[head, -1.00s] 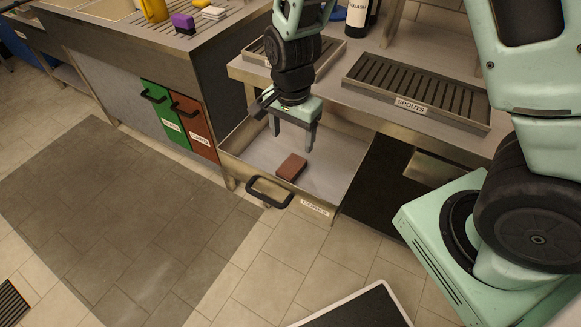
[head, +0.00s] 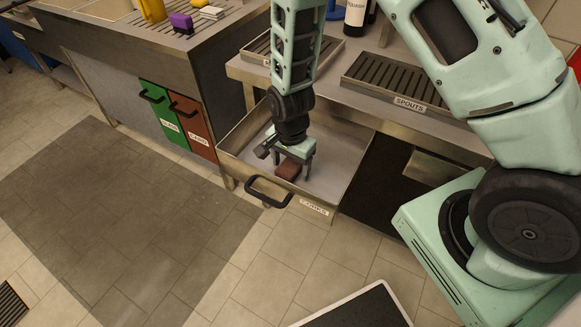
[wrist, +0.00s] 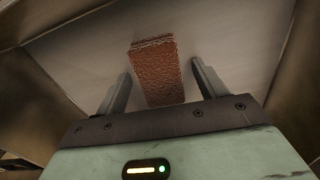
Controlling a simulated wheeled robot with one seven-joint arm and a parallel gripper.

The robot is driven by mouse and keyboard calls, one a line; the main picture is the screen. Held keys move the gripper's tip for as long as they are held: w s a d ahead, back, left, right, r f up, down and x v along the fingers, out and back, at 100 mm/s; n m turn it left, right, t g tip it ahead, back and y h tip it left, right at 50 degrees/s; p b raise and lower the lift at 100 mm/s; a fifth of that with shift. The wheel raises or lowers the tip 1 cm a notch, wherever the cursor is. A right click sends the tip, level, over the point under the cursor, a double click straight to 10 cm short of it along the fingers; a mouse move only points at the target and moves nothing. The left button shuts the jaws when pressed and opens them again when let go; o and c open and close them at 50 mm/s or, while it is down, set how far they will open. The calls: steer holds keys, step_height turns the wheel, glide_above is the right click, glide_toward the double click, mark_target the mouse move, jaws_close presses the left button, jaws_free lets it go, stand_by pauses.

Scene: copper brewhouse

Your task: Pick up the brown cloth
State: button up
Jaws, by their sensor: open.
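The brown cloth (head: 288,171) is a small folded block lying on the floor of the open drawer, near its front. In the wrist view the cloth (wrist: 156,70) lies between the two fingers, with a gap on each side. My gripper (head: 291,172) is inside the drawer, pointing down, its fingers open on either side of the cloth. The gripper partly hides the cloth in the head view. In the wrist view the fingers of my gripper (wrist: 162,88) are apart and hold nothing.
The drawer (head: 235,165) has raised metal walls around the cloth and a black handle (head: 268,192) at its front. A slatted tray labelled "SPOUTS" (head: 400,85) sits on the counter above. Green (head: 163,115) and red-brown (head: 193,125) bin fronts stand to the left.

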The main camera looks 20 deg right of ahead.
mark_target(291, 165)
steer(key=shift+c, duration=0.3)
steer(key=c, duration=1)
step_height(291, 165, up, 10)
steer(key=shift+r, duration=0.1)
steer(key=shift+o, duration=0.5)
